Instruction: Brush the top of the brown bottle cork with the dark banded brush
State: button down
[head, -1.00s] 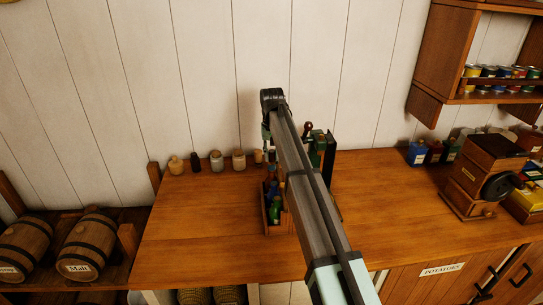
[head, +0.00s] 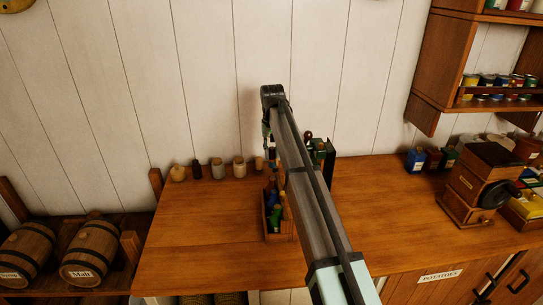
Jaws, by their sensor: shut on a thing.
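My gripper (head: 267,143) hangs below the dark wrist joint at the middle of the head view, partly behind my arm. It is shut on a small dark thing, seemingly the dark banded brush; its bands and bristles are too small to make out. Below it, a wooden crate (head: 279,238) on the counter holds blue and green bottles, with my arm covering its right side. I cannot tell whether this is the bottle with the brown cork, or whether the brush touches any cork.
Pale jars, including a grey one (head: 217,169), stand along the wall. Green and dark upright items (head: 327,158) stand right of my arm. A coffee grinder (head: 478,188) and tins are at the right, under a wall shelf (head: 447,70). The counter's left front (head: 200,235) is clear.

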jog(key=shift+r+p, duration=0.65)
jog(key=shift+r, duration=1.05)
